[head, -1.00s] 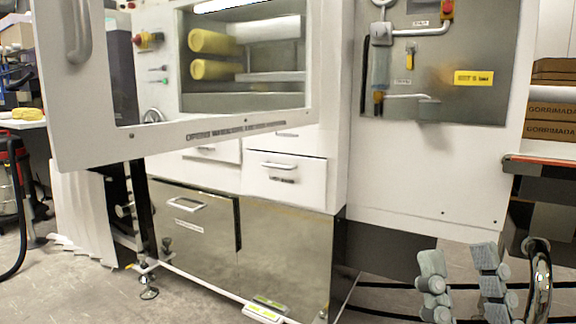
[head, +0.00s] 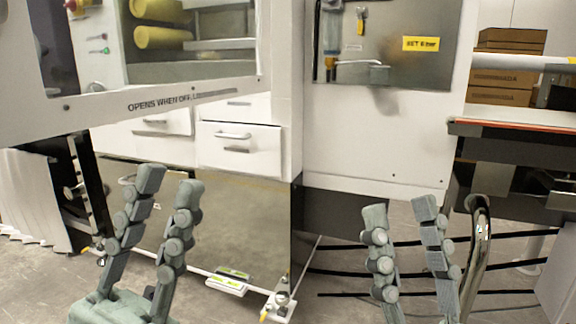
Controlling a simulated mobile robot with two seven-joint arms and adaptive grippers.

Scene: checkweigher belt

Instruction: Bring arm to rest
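My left gripper (head: 170,180) is in the lower left of the head view, pointing up, its two grey fingers apart with nothing between them. It stands in front of the steel lower cabinet. My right gripper (head: 400,208) is in the lower right, also pointing up, its two fingers apart and empty. A curved shiny metal tube (head: 478,240) is right beside its right finger; I cannot tell whether they touch. The rest of both arms is out of view.
A white machine has an open door panel (head: 130,108), a white drawer (head: 238,147) and a steel cabinet front (head: 235,225). A conveyor frame (head: 520,128) stands at the right, with stacked brown boxes (head: 508,65) behind it. Grey floor shows at the lower left.

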